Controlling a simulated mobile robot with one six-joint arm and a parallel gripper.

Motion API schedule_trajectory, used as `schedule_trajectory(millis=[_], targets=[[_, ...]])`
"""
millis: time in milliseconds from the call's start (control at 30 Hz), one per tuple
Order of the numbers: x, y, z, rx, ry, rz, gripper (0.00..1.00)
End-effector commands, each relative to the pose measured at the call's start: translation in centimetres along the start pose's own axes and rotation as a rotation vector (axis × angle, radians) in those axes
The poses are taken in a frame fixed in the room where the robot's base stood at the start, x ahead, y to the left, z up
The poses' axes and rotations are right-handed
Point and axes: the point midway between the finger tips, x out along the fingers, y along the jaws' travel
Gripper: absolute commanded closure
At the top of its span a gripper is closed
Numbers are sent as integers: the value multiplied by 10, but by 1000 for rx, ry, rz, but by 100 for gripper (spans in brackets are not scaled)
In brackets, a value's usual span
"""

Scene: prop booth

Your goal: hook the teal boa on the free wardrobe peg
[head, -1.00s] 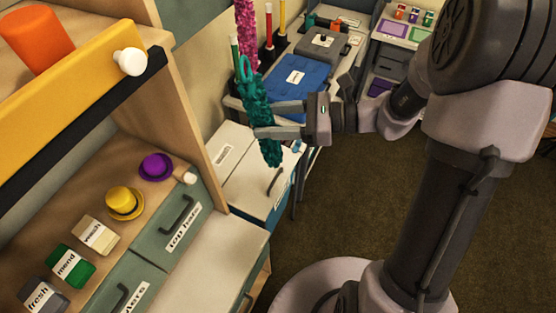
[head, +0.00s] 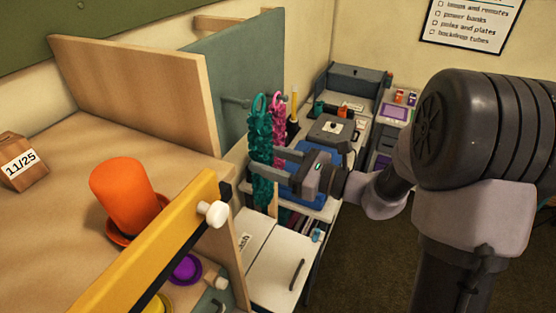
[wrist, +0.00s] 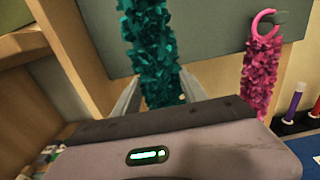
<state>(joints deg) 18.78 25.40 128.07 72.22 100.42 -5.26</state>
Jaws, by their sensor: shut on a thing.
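My gripper (head: 270,162) is shut on the teal boa (head: 259,135), which hangs upright from it with a loop at its top. In the wrist view the teal boa (wrist: 150,50) stands between the fingers (wrist: 158,90); its top is out of frame. A grey peg (head: 236,101) sticks out of the grey-green wardrobe panel, left of the boa's loop, and looks empty. A pink boa (head: 279,115) hangs just right of the teal one. The wrist view shows its ring (wrist: 260,24) on a dark peg (wrist: 281,18).
A wooden side board (head: 140,95) stands left of the panel. The yellow bar (head: 150,245) with a white knob (head: 213,214) and an orange hat (head: 125,195) are nearer. A white cabinet (head: 280,265) lies below the gripper. A blue case (head: 322,170) is behind it.

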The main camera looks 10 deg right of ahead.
Motion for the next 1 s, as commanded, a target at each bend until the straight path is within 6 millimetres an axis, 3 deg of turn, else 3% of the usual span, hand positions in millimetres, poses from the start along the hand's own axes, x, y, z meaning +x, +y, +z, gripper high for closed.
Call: schedule_trajectory(millis=[600,1000], targets=[[49,0,-9,0,0,1,90],[55,0,-13,0,-1,0,90]])
